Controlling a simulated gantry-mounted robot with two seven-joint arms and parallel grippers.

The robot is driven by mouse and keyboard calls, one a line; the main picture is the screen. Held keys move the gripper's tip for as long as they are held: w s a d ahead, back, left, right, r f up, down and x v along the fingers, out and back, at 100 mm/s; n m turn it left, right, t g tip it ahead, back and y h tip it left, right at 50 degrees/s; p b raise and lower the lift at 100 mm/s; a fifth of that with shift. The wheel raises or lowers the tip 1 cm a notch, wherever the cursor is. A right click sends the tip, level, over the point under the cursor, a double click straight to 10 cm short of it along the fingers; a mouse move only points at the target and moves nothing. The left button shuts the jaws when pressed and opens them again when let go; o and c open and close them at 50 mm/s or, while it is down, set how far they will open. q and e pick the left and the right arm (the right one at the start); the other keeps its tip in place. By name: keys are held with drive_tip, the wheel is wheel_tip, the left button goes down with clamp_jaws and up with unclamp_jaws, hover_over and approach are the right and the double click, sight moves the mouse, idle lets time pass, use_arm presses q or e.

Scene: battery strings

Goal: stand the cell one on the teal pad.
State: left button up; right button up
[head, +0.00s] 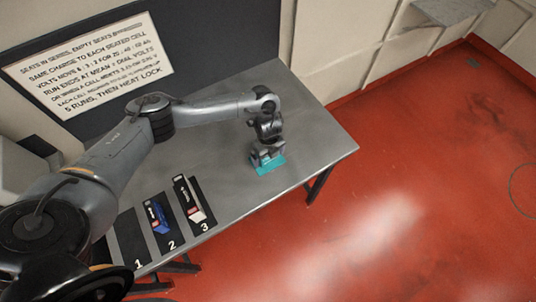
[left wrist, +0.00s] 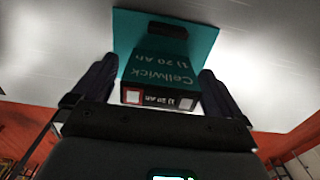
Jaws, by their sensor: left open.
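The teal pad (head: 273,168) lies on the grey table, partly hidden in the head view under my left gripper (head: 262,156). In the left wrist view the pad (left wrist: 126,32) spreads behind cell one. Cell one (left wrist: 172,72) is a dark teal block marked "Cellwick 1) 20 Ah". Its black end, with red and white squares, faces the wrist camera. It is over the pad, between the fingers of my left gripper (left wrist: 165,88), which is open with a finger on each side. Its lower contact is hard to see; I cannot tell surely whether it stands upright. My right gripper is out of view.
The grey table (head: 225,165) holds black numbered seats at its front left. A blue cell (head: 157,217) lies at seat 2 and a white, red and black cell (head: 190,202) at seat 3. Seat 1 (head: 131,238) looks empty. A sign (head: 88,66) stands behind. The table right of the pad is clear.

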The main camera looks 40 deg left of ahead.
use_arm(q)
wheel_tip(320, 180, up, 12)
drive_tip(key=p, duration=0.3)
drive_tip(key=shift+r, duration=0.1)
drive_tip(key=s+d+f+m+t+h, duration=0.1)
drive_tip(key=d+f+h, duration=0.1)
drive_tip(key=d, duration=0.7)
drive_tip(key=s+d+f+t+h, duration=0.1)
drive_tip(key=d+f, duration=0.1)
drive_tip(key=d, duration=0.6)
drive_tip(key=s+d+r+n+t+h, duration=0.1)
drive_tip(key=s+d+r+n+t, duration=0.15)
drive_tip(key=d, duration=0.35)
drive_tip(key=s+d+r+n+t+h, duration=0.2)
drive_tip(key=d+r+n, duration=0.1)
drive_tip(key=d, duration=0.4)
drive_tip(key=s+a+n+g+y, duration=0.1)
drive_tip(key=s+a+n+y, duration=0.2)
drive_tip(key=s+a+n, duration=0.4)
drive_tip(key=s+a+f+n+g+y, duration=0.1)
drive_tip(key=s+a+n, duration=0.6)
drive_tip(key=a, duration=0.7)
drive_tip(key=shift+s+f+n+g+y, duration=0.15)
drive_tip(key=shift+s+n+g+y, duration=0.3)
drive_tip(key=shift+y, duration=0.45)
drive_tip(key=shift+a, duration=0.1)
wheel_tip(320, 180, up, 6)
drive_tip(key=p, duration=0.5)
drive_tip(key=shift+f+p, duration=0.1)
drive_tip(key=shift+p, duration=0.3)
